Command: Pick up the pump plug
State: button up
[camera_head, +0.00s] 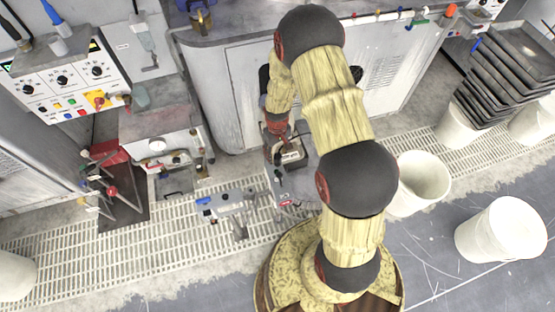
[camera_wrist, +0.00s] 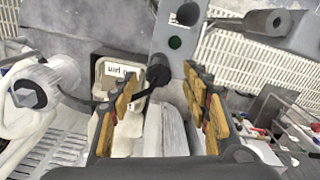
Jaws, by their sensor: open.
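In the wrist view, a small black plug-like piece (camera_wrist: 157,76) with a short dark stem shows between the fingertips of my gripper (camera_wrist: 160,88). I take it for the pump plug, but its shape is partly hidden. My gripper is open, with one finger on each side and visible space between them. Whether a finger touches the piece cannot be told. A pale block lies below it between the fingers. In the head view, my gripper is down at the small machine on the grated floor, and the plug cannot be made out there.
In the wrist view, a labelled box (camera_wrist: 112,72) stands left of the fingers and a grey plate with holes (camera_wrist: 176,32) lies beyond. In the head view, white buckets (camera_head: 501,229) and stacked trays (camera_head: 508,72) stand right. A control panel (camera_head: 62,78) is at left.

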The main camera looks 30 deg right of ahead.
aim_at(278, 156)
notch_tip(278, 156, down, 3)
jog(key=shift+d+f+b, duration=0.1)
jog(key=shift+b, duration=0.35)
jog(key=c, duration=0.3)
grip_shut()
